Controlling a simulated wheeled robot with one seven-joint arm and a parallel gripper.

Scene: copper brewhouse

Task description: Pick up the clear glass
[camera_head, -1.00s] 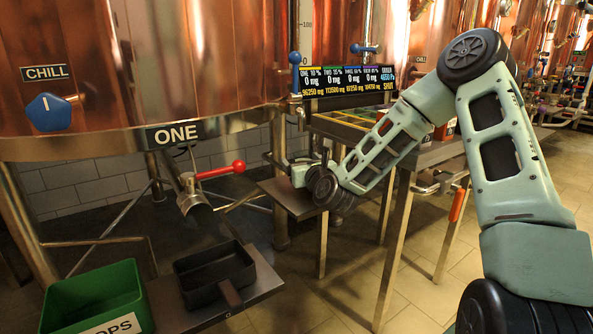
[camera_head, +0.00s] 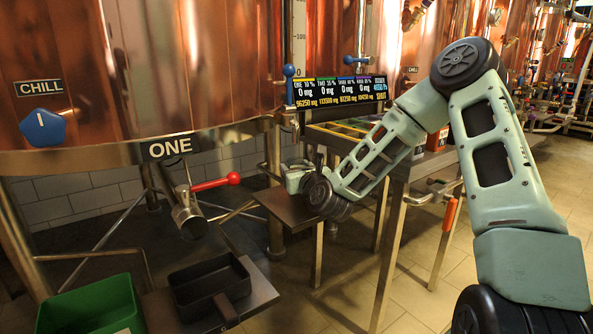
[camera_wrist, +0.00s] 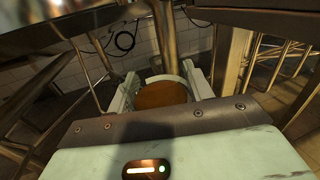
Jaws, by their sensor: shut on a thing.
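My gripper (camera_wrist: 162,95) is shut on the clear glass (camera_wrist: 162,77) in the wrist view. The glass shows as a pale round rim between the two pale fingers, with an amber-brown round area inside it. In the head view my gripper (camera_head: 296,177) is at the small dark shelf (camera_head: 285,203) under the taps. The glass cannot be made out there, and I cannot tell whether it touches the shelf.
A steel tap (camera_head: 289,118) with a blue knob is above my gripper, beside a price display (camera_head: 338,91). A red-handled valve (camera_head: 188,212), a black pan (camera_head: 211,290) and a green bin (camera_head: 92,307) are to the left. A steel-legged table (camera_head: 393,230) stands to the right.

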